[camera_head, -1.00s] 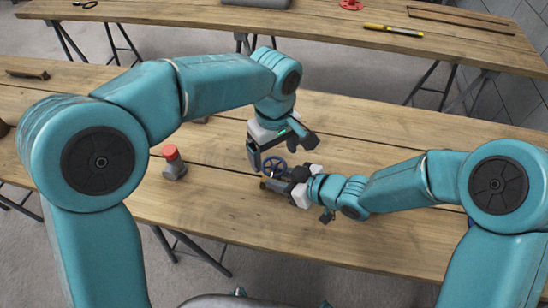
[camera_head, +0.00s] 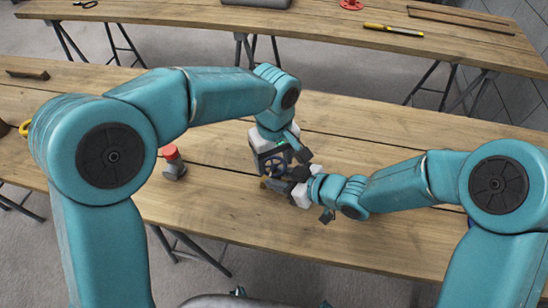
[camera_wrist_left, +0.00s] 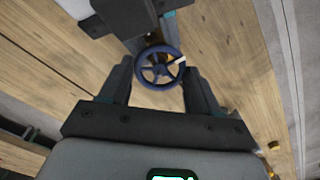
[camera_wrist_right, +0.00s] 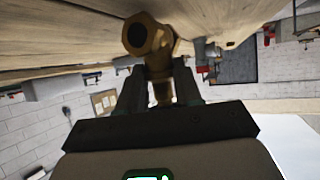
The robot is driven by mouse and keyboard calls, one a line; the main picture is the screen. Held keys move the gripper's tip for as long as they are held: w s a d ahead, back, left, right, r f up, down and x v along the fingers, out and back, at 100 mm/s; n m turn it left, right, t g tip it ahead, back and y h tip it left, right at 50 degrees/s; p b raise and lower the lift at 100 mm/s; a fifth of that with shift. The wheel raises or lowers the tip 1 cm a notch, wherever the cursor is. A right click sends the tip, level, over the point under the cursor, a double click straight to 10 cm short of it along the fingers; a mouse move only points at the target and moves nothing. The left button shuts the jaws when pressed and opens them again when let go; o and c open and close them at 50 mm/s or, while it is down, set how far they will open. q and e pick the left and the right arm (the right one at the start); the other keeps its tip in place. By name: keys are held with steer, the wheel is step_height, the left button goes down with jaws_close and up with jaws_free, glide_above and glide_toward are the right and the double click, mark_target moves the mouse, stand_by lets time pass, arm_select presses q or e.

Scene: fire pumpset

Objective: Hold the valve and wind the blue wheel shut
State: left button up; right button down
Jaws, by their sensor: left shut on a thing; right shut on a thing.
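The blue wheel (camera_wrist_left: 160,67) sits between the two fingers of my left gripper (camera_wrist_left: 158,82), which is shut on it. A white mark shows on its rim in the left wrist view. In the head view the wheel (camera_head: 276,166) is partly hidden by my left gripper (camera_head: 271,160). My right gripper (camera_wrist_right: 158,85) is shut on the brass valve (camera_wrist_right: 150,40), whose hexagonal end shows in the right wrist view. In the head view only a little of the valve (camera_head: 264,184) shows beside my right gripper (camera_head: 283,186).
A grey object with a red top (camera_head: 173,161) stands on the wooden table (camera_head: 210,205), left of the valve. A second table (camera_head: 330,20) stands behind. The near table is clear around the right arm.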

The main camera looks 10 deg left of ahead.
arm_select(q)
steer(key=m, duration=0.3)
steer(key=o, duration=1.1)
steer(key=shift+c, duration=0.2)
steer(key=shift+r, duration=0.1)
step_height(320, 180, up, 12)
